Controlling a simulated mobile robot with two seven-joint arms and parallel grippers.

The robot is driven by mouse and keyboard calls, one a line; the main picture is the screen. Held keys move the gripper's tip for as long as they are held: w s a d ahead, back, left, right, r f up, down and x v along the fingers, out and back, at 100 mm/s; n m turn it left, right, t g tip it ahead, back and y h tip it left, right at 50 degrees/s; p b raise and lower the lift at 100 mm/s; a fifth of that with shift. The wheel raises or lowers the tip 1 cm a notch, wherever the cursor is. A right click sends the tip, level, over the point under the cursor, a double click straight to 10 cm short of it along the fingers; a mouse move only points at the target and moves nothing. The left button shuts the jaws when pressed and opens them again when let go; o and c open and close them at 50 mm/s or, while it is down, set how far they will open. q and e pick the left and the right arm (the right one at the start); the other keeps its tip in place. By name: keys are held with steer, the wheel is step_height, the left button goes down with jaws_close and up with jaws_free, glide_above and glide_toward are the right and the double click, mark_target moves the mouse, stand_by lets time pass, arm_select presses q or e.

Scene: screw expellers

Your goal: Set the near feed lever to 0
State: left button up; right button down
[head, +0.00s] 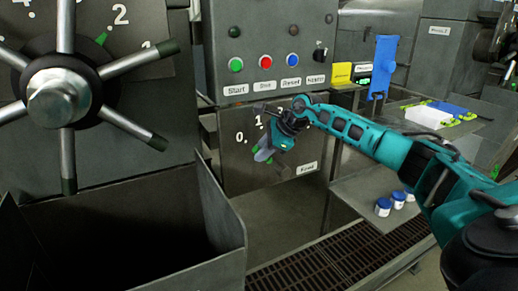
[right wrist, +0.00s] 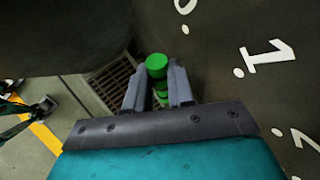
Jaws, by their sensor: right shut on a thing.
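The feed panel (head: 232,168) is a dark grey plate with white numbers and a "Feed" label (head: 307,169), below the button panel in the head view. My right gripper (head: 263,155) is at this panel, just below the 0 and 1 marks. In the right wrist view, the feed lever's green end (right wrist: 157,66) sits between the two grey fingers of the gripper (right wrist: 158,90), which are shut on it. The 0 (right wrist: 183,5), 1 (right wrist: 265,52) and part of a 2 show beside it. The gripper hides the lever's pivot, so its exact setting cannot be told. My left gripper is not in view.
A large spoked handwheel (head: 58,97) with its own number scale stands at the left, above an open dark bin (head: 225,215). Start and other buttons (head: 266,62) are above the feed panel. Small blue-lidded jars (head: 383,207) stand on a shelf at the right.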

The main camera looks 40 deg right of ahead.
steer(key=shift+a+f, duration=0.1)
stand_by(0.5)
steer(key=c, duration=1)
jaws_free()
steer(key=shift+o, duration=0.2)
steer(key=v, duration=1.2)
steer(key=shift+s+r+b, duration=0.15)
steer(key=shift+r+b, duration=0.25)
steer(key=shift+b, duration=0.05)
